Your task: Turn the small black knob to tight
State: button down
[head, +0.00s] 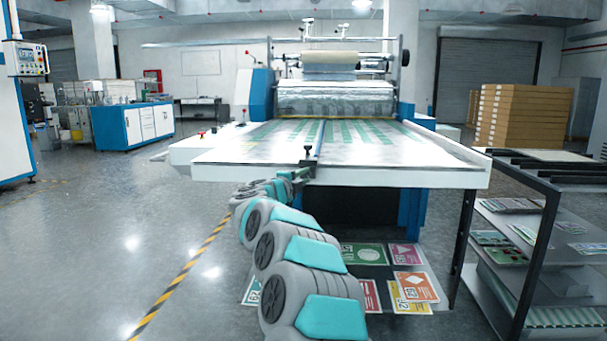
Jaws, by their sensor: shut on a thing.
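A narrow dark guide bar (319,136) runs back over the white feed table (400,176), with a dark clamp at its front end on the table's front edge. A small black upright piece (307,149) stands on this clamp. My grey and teal arm reaches up from below, and my gripper (301,174) is at the clamp, just under the table's front edge. My gripper is shut on the small black knob there. The fingers and the knob are tiny and dark, so the knob's turn position cannot be read.
The laminating machine (335,98) stands behind the table. A dark rack (530,215) with printed sheets is close on the right. Colourful sheets lie on a low shelf (375,272) under the table. Open floor (120,230) is on the left.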

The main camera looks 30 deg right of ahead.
jog(key=shift+r+m+y+p, duration=0.1)
jog(key=shift+m+y+p, duration=0.35)
jog(key=shift+m, duration=0.55)
jog(key=c, duration=0.7)
grip_release()
jog(key=shift+s+a, duration=0.25)
jog(key=shift+a, duration=0.25)
jog(key=shift+b+v, duration=0.45)
jog(key=shift+v, duration=2.85)
jog(key=shift+r, duration=0.1)
